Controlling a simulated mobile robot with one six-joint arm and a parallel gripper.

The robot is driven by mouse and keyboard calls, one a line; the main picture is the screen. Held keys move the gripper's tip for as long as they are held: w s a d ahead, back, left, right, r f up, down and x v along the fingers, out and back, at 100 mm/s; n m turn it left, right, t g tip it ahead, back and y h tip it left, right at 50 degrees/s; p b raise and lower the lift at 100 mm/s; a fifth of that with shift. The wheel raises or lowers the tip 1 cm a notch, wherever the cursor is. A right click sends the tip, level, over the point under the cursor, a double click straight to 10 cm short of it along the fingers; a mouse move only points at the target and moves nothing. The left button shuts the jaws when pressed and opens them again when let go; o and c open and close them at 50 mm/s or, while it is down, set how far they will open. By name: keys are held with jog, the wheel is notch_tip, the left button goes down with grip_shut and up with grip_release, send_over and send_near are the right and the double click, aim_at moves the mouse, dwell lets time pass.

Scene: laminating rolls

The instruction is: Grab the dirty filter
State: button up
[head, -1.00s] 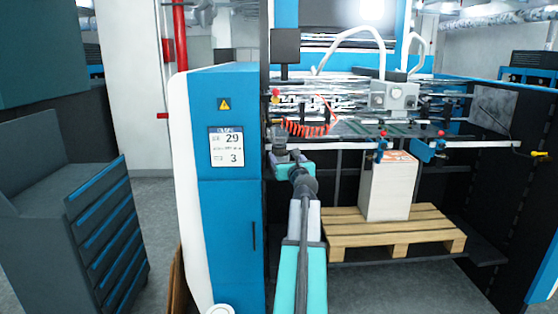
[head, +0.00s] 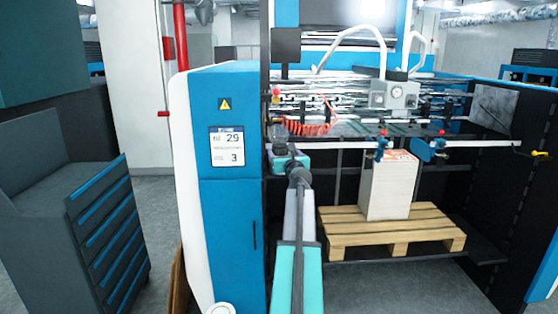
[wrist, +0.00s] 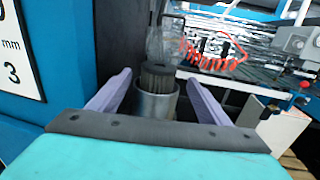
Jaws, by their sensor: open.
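In the wrist view, a dark, ribbed, round filter (wrist: 156,76) stands in a grey metal cylinder (wrist: 153,104), with a clear, glass-like piece (wrist: 166,38) above or behind it. My gripper (wrist: 159,80) is open, with one pale finger on each side of the filter and metal cylinder. No clear contact shows, and the lower part of the cylinder is hidden by my gripper's body. In the head view, my gripper (head: 284,150) is at the left end of the machine's opening, beside the blue panel. The filter is too small to make out there.
The blue cabinet panel (head: 228,190) stands close on the left of my arm. A coiled orange hose (head: 305,128) hangs to the right of my gripper. A stack of paper (head: 388,188) sits on a wooden pallet (head: 395,232) farther right.

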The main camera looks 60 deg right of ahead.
jog(key=shift+w+d, duration=0.1)
jog(key=shift+p+x, duration=0.5)
jog(key=shift+x, duration=2)
jog(key=shift+r, duration=0.1)
jog(key=c, duration=1.2)
